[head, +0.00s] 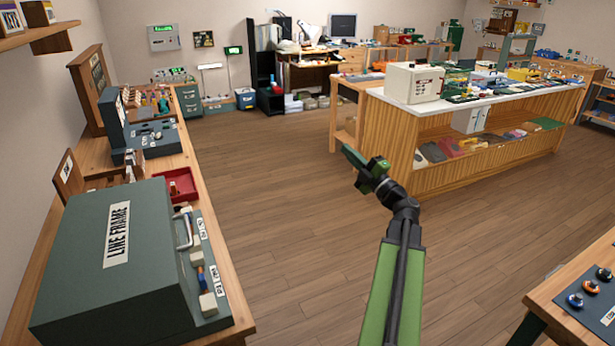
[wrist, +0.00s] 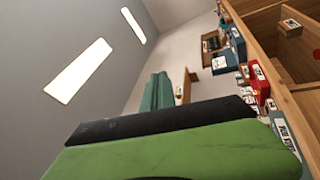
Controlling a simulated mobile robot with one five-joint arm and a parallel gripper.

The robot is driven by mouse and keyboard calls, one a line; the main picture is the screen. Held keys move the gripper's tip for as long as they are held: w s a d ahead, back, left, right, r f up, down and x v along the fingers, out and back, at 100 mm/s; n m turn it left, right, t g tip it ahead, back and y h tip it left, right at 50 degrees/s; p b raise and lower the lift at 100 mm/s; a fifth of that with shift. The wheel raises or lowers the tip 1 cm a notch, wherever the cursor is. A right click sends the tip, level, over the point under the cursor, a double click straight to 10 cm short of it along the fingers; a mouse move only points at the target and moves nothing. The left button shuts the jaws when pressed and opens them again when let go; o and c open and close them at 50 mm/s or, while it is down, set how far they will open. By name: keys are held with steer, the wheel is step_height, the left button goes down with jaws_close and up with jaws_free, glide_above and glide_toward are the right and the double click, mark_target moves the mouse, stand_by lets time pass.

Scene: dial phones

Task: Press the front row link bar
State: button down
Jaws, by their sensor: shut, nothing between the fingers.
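A large dark green box marked LINE FRAME (head: 118,255) stands on the wooden bench at left. Its right-hand panel (head: 222,318) carries a pale curved handle (head: 186,232), cream blocks and a small blue piece (head: 215,279), with white labels too small to read. I cannot tell for sure which part is the front row link bar. My gripper (head: 359,165) is shut and empty, over the open floor right of the bench and well apart from the box. In the wrist view, its green and black parts fill the bottom.
A red tray (head: 181,185) and a blue-grey unit (head: 150,140) stand farther along the left bench. A slatted wooden counter (head: 480,160) with a white top is at back right. A table (head: 560,300) with round knobs is at lower right. The floor (head: 290,220) between is clear.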

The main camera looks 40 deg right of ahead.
steer(key=s+a+f+n+g+y+b, duration=0.2)
steer(key=s+f+n+g+y+b, duration=0.1)
steer(key=s+f, duration=0.5)
steer(key=s+a+f+n+g+y+b, duration=0.2)
steer(key=s+f+n+y, duration=0.4)
steer(key=s, duration=0.8)
step_height(320, 180, down, 3)
steer(key=a+g+y, duration=0.1)
steer(key=g, duration=0.1)
steer(key=shift+n+g+y+b, duration=0.3)
steer(key=shift+b, duration=0.1)
steer(key=shift+d+r, duration=0.1)
